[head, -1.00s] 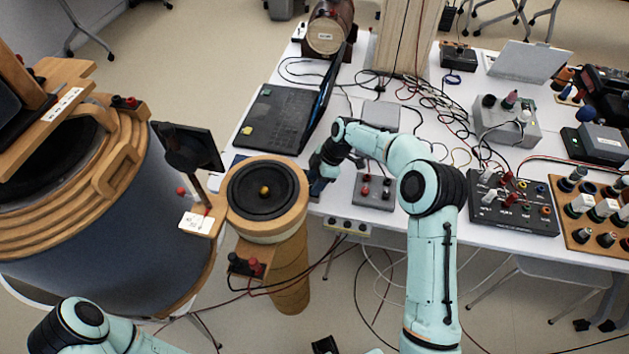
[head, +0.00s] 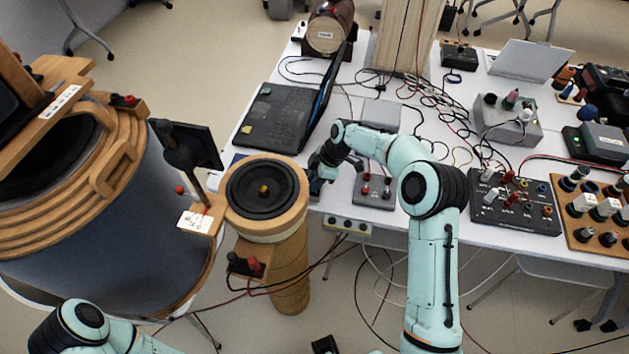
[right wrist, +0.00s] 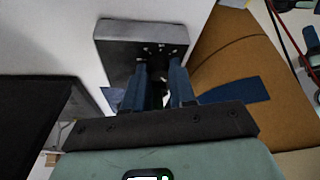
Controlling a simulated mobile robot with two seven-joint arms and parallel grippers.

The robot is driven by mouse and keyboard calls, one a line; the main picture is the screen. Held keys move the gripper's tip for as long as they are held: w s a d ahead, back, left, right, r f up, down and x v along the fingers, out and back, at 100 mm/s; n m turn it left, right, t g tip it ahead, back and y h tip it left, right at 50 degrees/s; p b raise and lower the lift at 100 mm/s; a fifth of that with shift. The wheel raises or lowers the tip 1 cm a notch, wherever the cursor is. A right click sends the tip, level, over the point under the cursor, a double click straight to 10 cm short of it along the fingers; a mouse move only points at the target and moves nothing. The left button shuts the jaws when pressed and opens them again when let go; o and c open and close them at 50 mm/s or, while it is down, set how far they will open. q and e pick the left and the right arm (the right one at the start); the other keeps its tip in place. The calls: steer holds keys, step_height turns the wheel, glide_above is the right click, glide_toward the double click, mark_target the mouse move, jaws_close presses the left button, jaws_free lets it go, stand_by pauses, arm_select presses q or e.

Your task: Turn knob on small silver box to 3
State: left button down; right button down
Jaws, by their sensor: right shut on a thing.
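The small silver box (right wrist: 112,33) shows in the right wrist view, with bright sides and a dark face that has small pale marks. My right gripper (right wrist: 161,84) reaches to this face with its two blue fingers, shut on the knob. The fingers mostly hide the knob, so its setting cannot be read. In the head view my right gripper (head: 317,184) is at the table's left edge, beside the round speaker (head: 264,210), and the silver box is largely hidden there. Of my left arm only links show at the lower left; its gripper is out of view.
An open laptop (head: 275,118) stands just behind my right gripper. A grey box with red terminals (head: 374,200) sits to its right. Loose cables (head: 425,100) cover the table's middle. A black panel with several knobs (head: 515,208) stands farther right.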

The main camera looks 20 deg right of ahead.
steer(key=shift+s+f+m+t+b, duration=0.1)
steer(key=shift+m+t+b, duration=0.4)
steer(key=shift+m+b, duration=0.55)
steer(key=shift+a+m+t+h+b, duration=0.1)
steer(key=shift+m+t+h+b, duration=0.3)
steer(key=shift+m+b, duration=0.65)
steer(key=shift+m, duration=0.9)
arm_select(q)
steer(key=shift+s+f+b, duration=0.1)
steer(key=shift+s+f, duration=0.1)
steer(key=shift+f, duration=0.7)
steer(key=shift+s+f+b, duration=0.15)
steer(key=shift+s+f, duration=0.1)
steer(key=shift+f, duration=0.6)
steer(key=shift+s+f+b, duration=0.1)
steer(key=shift+s+f, duration=0.1)
steer(key=shift+f, duration=0.7)
arm_select(e)
steer(key=shift+m+t+h, duration=0.4)
steer(key=shift+m+h, duration=0.2)
steer(key=shift+m, duration=0.6)
steer(key=c, duration=0.9)
jaws_free()
steer(key=shift+s, duration=0.1)
steer(key=shift+c, duration=0.2)
